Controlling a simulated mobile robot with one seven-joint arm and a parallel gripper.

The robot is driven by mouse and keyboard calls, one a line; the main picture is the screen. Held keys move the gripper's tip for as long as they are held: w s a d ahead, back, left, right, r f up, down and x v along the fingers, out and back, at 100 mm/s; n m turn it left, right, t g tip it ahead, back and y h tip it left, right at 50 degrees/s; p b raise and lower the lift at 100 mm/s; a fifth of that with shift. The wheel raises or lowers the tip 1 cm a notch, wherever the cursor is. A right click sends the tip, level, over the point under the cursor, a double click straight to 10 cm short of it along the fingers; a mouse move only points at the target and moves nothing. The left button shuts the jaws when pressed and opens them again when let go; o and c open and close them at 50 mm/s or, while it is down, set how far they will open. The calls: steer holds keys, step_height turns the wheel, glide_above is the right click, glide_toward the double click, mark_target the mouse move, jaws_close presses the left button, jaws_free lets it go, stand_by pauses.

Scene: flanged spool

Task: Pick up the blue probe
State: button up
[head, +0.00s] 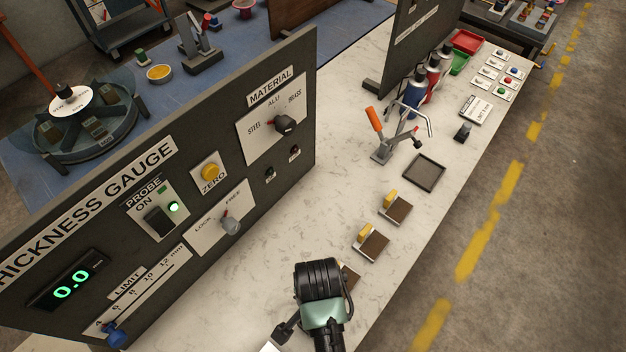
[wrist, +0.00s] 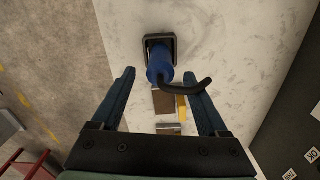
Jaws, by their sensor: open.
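The blue probe (wrist: 157,64) is in the wrist view, with a black cable (wrist: 196,88) curving off its near end to the right. Its far end is at a dark square holder (wrist: 160,40) on the white bench. My gripper (wrist: 160,76) is open, one finger on each side of the probe in that view, with visible gaps and no clear contact. How far above the probe the fingers are, I cannot tell. In the head view my arm's end (head: 322,290) is at the bottom over the bench; I cannot make out the probe there.
A dark thickness gauge panel (head: 215,120) stands along the left of the bench (head: 275,220). Brown plates with yellow parts (head: 371,245) lie just beyond my arm. Farther on are a dark square tray (head: 424,173), an orange-handled clamp (head: 376,122) and bottles (head: 414,90).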

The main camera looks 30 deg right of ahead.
steer(key=shift+s+a+f, duration=0.1)
steer(key=shift+s+f, duration=0.1)
steer(key=shift+f, duration=0.3)
steer(key=shift+w+a+f+p, duration=0.15)
steer(key=shift+f+p, duration=0.5)
steer(key=shift+f, duration=1.55)
jaws_close()
